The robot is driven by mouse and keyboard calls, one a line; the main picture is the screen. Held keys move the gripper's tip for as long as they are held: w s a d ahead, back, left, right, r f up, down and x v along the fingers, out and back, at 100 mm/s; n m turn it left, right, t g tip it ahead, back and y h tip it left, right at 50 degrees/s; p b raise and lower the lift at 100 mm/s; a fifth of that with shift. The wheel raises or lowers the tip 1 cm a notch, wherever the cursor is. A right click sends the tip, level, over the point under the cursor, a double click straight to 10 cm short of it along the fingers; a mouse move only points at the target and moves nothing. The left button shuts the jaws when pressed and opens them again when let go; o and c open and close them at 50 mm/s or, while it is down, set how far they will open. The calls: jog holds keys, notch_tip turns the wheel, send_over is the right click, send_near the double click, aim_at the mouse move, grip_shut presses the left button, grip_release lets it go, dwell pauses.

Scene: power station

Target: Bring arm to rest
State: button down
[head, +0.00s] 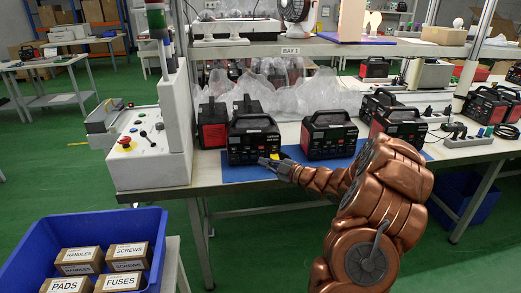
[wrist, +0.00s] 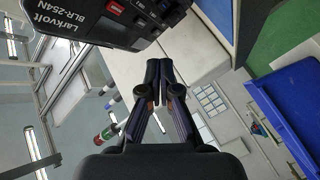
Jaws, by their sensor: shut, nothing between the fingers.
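My copper-coloured arm reaches from the lower right of the head view toward the workbench (head: 160,176). My gripper (head: 270,162) is at the front of a black and red power station (head: 252,138) that stands on a blue mat (head: 240,174). In the wrist view my gripper (wrist: 160,66) has its two dark fingers together, with nothing between them. The power station, labelled Larkvolt BLR-254N, fills the upper left of that view (wrist: 100,22), beside the fingertips. I cannot tell whether they touch it. A small yellow patch shows by the gripper in the head view.
More power stations (head: 328,133) stand along the bench, with clear plastic wrap (head: 290,95) behind. A white control box (head: 150,160) with a red button and a signal tower is at the left. A blue bin (head: 35,245) of labelled boxes is at lower left. Green floor is open at left.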

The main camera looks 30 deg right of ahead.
dwell(0.5)
jog(key=s+a+r+m+g+h, duration=0.2)
jog(key=a+m+g+h, duration=0.4)
jog(key=h, duration=0.1)
jog(key=s+a+m+g, duration=0.2)
jog(key=s+a+g, duration=0.35)
jog(key=s, duration=0.85)
jog(key=s+a+f+m+g+y, duration=0.1)
jog(key=s+a+m+g, duration=0.2)
jog(key=s+a, duration=0.9)
jog(key=s+a+m+g, duration=0.2)
jog(key=s+a+g, duration=0.2)
jog(key=s, duration=1.3)
notch_tip(320, 180, up, 14)
jog(key=p, duration=1.2)
jog(key=shift+w+f+y+p, duration=0.15)
jog(key=shift+f+y+p, duration=0.1)
jog(key=shift+y+p, duration=0.1)
